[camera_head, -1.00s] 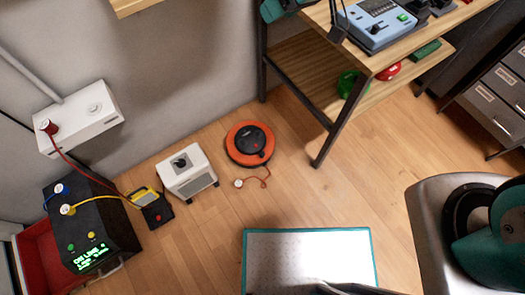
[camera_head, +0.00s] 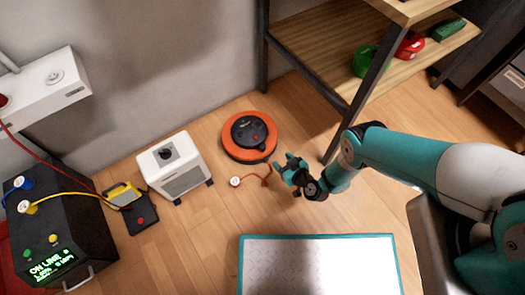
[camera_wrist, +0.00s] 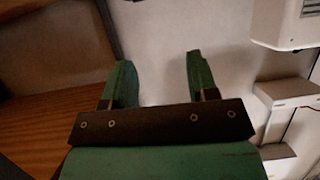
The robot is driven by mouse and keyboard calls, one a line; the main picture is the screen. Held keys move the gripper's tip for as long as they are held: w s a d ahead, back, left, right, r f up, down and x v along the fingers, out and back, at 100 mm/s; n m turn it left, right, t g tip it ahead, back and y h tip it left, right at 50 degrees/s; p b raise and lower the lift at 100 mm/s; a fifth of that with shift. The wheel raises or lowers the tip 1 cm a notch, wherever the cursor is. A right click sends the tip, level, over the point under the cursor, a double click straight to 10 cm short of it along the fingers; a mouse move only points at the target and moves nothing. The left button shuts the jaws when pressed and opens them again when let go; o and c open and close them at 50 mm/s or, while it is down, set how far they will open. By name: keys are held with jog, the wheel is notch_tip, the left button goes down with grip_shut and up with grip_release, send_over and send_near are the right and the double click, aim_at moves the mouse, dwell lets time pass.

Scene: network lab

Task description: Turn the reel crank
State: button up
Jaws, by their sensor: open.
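The reel (camera_head: 249,137) is a flat orange disc with a black centre, lying on the wooden floor by the wall in the head view. A small red spot shows on its black hub, where the crank (camera_head: 257,139) seems to be; its shape is too small to tell. The reel is not in the wrist view.
A white heater-like box (camera_head: 175,170) stands left of the reel. A black unit (camera_head: 55,235) with cables is at far left. A wooden shelf (camera_head: 330,65) with a dark leg stands behind right. A teal-edged white mat (camera_head: 320,268) lies in front.

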notch_tip(320, 180, down, 2)
jog(key=s+d+f, duration=0.1)
jog(key=s, duration=0.1)
jog(key=b, duration=1.4)
send_near(264, 147)
jog(key=f, duration=0.1)
jog(key=b+x, duration=0.7)
jog(key=b, duration=0.8)
jog(key=shift+a, duration=0.35)
jog(key=b+x, duration=0.2)
jog(key=shift+w+r+b, duration=0.1)
jog(key=shift+w+b, duration=0.1)
jog(key=shift+b, duration=0.1)
jog(key=shift+w+a, duration=0.2)
jog(key=shift+w, duration=0.1)
grip_shut()
